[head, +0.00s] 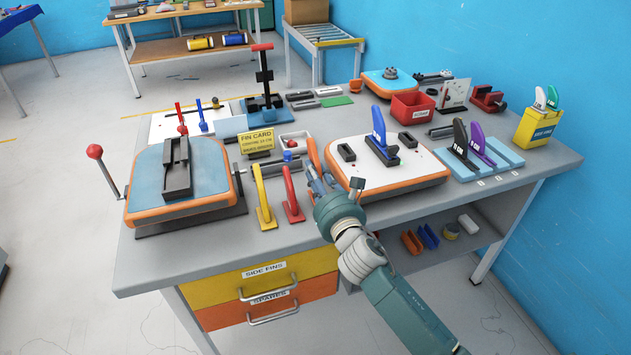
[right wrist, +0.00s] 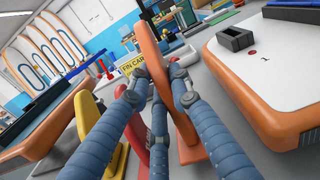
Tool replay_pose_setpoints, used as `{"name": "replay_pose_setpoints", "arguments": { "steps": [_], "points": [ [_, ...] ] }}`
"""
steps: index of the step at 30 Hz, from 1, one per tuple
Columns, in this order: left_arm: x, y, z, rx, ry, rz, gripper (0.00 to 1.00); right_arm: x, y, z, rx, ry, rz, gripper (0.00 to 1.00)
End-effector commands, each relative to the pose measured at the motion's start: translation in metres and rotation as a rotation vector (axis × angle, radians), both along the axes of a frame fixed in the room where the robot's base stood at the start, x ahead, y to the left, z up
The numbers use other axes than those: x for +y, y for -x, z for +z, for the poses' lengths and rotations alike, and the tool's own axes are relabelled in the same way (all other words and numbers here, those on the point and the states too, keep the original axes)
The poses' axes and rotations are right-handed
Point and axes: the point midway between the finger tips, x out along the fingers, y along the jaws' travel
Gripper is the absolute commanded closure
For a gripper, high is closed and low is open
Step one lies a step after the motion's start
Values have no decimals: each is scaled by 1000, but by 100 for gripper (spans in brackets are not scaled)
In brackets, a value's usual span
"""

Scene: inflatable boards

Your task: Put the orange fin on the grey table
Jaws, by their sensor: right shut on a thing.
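The orange fin (head: 313,152) stands roughly upright in my right gripper (head: 325,184), between the red fin and the white board with orange edge. In the right wrist view the orange fin (right wrist: 150,55) runs between the fingers of my right gripper (right wrist: 160,80), which are shut on it. Its lower end is partly hidden by the fingers, and I cannot tell whether it touches the table. The grey table (head: 215,257) spreads under all of this. My left gripper is not in view.
A yellow fin (head: 263,200) and a red fin (head: 292,198) stand just left of my gripper. The white board (head: 400,176) with a blue fin (head: 379,130) is close on the right. A blue board (head: 205,172) lies left. The front left table edge is clear.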

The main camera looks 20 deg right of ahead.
Motion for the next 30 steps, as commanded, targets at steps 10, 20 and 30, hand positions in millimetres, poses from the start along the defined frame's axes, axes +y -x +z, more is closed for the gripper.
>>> {"name": "replay_pose_setpoints", "arguments": {
  "steps": [10,20,30],
  "points": [
    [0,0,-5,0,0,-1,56,0,0,-16,-2,1,1,100],
    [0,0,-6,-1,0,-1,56,0,0,-19,0,1,0,62],
    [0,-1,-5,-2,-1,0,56,0,6,-18,1,2,0,62]
  ]
}}
